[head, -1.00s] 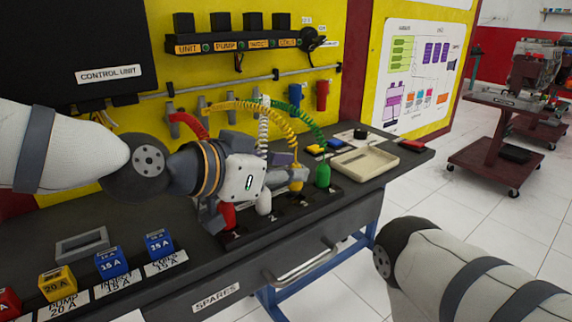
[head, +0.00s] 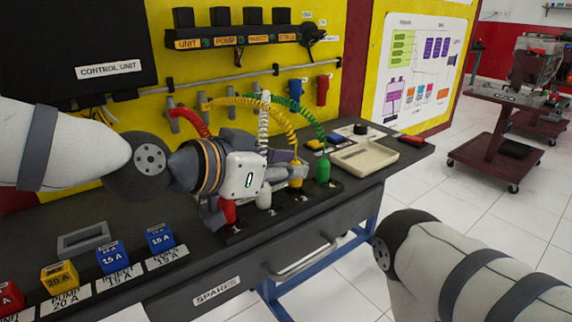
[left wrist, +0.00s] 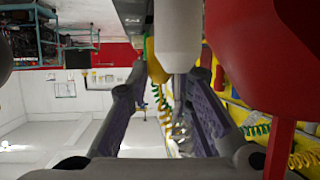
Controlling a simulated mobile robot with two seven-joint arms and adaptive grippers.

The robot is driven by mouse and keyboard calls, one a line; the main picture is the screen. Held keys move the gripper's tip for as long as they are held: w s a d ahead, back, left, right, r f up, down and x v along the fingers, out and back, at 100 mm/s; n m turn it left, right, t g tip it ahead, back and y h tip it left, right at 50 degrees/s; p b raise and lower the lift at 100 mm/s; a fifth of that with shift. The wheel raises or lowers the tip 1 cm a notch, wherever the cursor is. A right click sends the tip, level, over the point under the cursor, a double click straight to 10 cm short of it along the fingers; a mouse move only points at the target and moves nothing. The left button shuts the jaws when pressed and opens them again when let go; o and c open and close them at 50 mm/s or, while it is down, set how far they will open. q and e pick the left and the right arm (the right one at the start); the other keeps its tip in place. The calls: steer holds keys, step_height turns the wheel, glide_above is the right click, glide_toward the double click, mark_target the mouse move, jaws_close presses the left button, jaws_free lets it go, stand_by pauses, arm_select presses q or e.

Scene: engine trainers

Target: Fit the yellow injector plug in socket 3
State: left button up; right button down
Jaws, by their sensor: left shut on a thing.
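The yellow injector plug (head: 297,178) hangs upright on its coiled yellow lead, over the number 3 place of the black socket strip (head: 285,217). I cannot tell whether the plug's lower end touches the socket. The socket opening is hidden. In the left wrist view, the finger pads (left wrist: 165,105) stand on both sides, and the white plug (left wrist: 178,35) covers most of the yellow one (left wrist: 150,60). My right gripper is out of view.
The red plug (head: 228,211), white plug (head: 264,196) and green plug (head: 323,170) stand on the strip close around the gripper. A beige tray (head: 365,157) lies to the right. Labelled fuse blocks (head: 110,256) stand at the front left.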

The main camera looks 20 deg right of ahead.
mark_target(266, 187)
arm_select(q)
steer(key=shift+f, duration=0.7)
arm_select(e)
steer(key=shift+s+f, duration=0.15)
arm_select(q)
steer(key=o, duration=0.7)
steer(key=shift+r, duration=0.1)
